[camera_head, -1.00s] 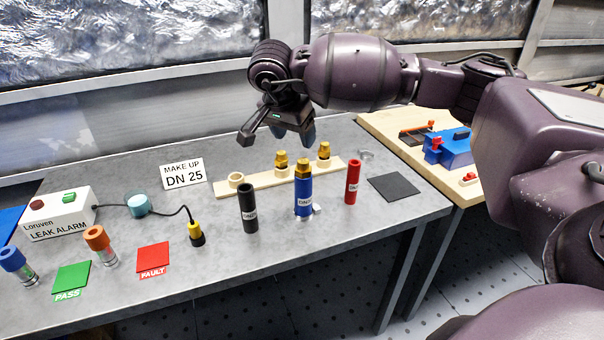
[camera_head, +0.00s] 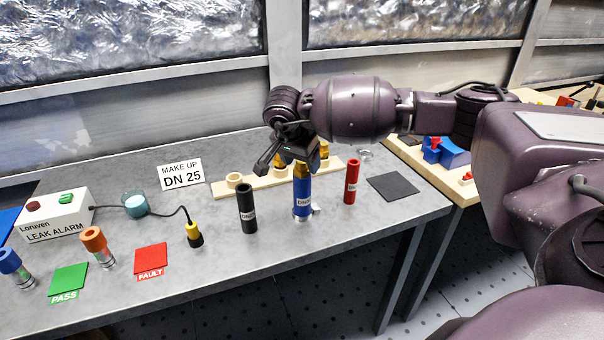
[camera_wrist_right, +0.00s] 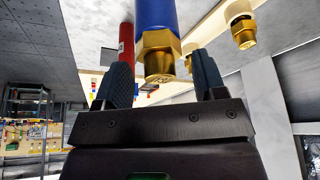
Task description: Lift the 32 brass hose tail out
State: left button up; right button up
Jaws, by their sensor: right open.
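A brass hose tail (camera_head: 301,169) sits in the top of the upright blue hose (camera_head: 303,198), which stands on the bench; its size mark cannot be read. In the right wrist view the tail's hexagonal end (camera_wrist_right: 160,58) shows between my fingers, below the blue hose (camera_wrist_right: 157,16) in the picture. My right gripper (camera_head: 288,163) is open above the blue hose, with one finger on each side of the tail and visible gaps. Other brass tails (camera_head: 279,160) stand in a pale wooden rack (camera_head: 258,184), partly hidden by my gripper. My left gripper is out of view.
A black hose (camera_head: 247,209) and a red hose (camera_head: 351,181) stand upright on either side of the blue one. The rack's left hole (camera_head: 234,179) is empty. A dark mat (camera_head: 394,187) lies to the right. A "MAKE UP DN 25" sign (camera_head: 181,174) stands behind.

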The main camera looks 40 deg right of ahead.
jog(key=shift+c, duration=0.4)
jog(key=shift+s, duration=0.1)
jog(key=c, duration=1.1)
jog(key=shift+o, duration=0.2)
notch_tip(320, 180, up, 20)
jog(key=shift+p, duration=0.35)
jog(key=shift+r, duration=0.1)
